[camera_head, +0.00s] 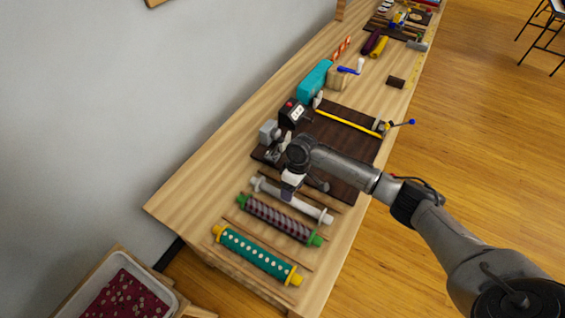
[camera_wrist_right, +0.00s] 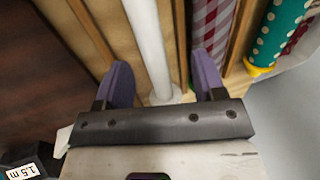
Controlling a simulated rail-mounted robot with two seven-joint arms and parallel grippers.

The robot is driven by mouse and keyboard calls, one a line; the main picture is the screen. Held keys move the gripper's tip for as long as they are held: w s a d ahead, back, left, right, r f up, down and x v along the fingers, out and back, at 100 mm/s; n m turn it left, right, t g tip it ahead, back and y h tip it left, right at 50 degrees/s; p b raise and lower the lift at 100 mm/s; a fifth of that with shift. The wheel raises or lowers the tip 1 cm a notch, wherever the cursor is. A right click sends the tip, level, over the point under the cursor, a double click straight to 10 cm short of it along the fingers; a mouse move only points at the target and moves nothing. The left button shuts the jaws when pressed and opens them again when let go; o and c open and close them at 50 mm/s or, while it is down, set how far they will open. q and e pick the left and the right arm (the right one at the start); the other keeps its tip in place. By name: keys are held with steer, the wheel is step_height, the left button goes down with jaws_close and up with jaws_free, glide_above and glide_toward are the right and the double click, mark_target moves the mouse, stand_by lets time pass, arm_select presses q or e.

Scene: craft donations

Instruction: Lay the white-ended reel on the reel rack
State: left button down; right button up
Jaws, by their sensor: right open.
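The white-ended reel (camera_head: 307,207) lies at the near end of the table, between wooden slats of the reel rack (camera_head: 268,221). Its bare white core (camera_wrist_right: 147,40) and an end disc (camera_wrist_right: 164,97) show in the right wrist view. My right gripper (camera_head: 288,192) is over the reel's far-left part. In the right wrist view its purple fingers (camera_wrist_right: 163,78) are open, one on each side of the reel, with visible gaps to it. The gripper hides part of the reel in the head view. My left gripper is not in view.
A purple-and-white patterned reel with green ends (camera_head: 280,219) and a teal dotted reel with yellow ends (camera_head: 256,255) lie alongside. A dark board (camera_head: 340,151) with a yellow strip, and a black device labelled 1.5 m (camera_head: 293,113), sit beyond.

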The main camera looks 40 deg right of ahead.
step_height(320, 180, up, 4)
steer(key=p, duration=0.3)
steer(key=shift+p, duration=0.35)
steer(key=s+a+r+m+p, duration=0.1)
steer(key=s+a+r+p, duration=0.1)
steer(key=r, duration=0.5)
steer(key=s+a+r+m+t+p, duration=0.1)
steer(key=a+r, duration=0.3)
steer(key=r, duration=0.4)
steer(key=s+a+r+m+p, duration=0.3)
steer(key=s+r, duration=0.1)
steer(key=r, duration=0.3)
steer(key=shift+a+r+h+p, duration=0.25)
steer(key=shift+h+p, duration=0.05)
